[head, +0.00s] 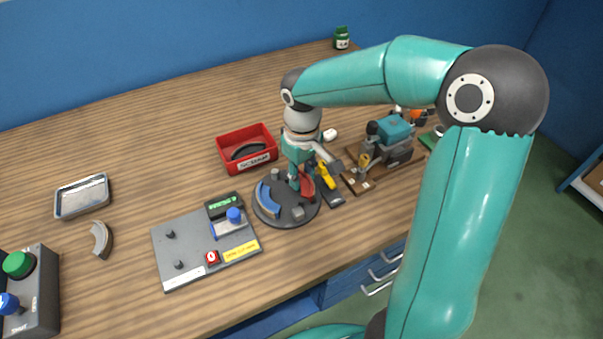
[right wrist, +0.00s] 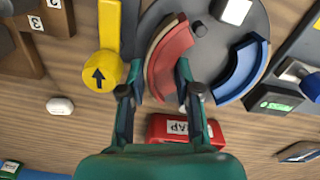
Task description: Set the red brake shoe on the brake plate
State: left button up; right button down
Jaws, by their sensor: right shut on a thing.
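The red brake shoe (head: 307,187) is a curved piece at the right side of the round dark grey brake plate (head: 287,219). My right gripper (head: 301,180) is shut on the red shoe from above. In the right wrist view the shoe (right wrist: 171,56) lies between the two fingers of the gripper (right wrist: 160,80), over the plate's edge (right wrist: 225,82). I cannot tell whether the shoe touches the plate. A blue shoe (head: 267,199) sits on the opposite side of the plate. My left gripper is not in view.
A red scrap bin (head: 233,152) holding a dark curved piece stands behind the plate. A grey board (head: 190,235) is at left, near a loose curved shoe (head: 104,240) and a metal tray (head: 81,208).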

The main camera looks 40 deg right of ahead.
jog(key=shift+f+b, duration=0.35)
dwell(0.9)
dwell(0.3)
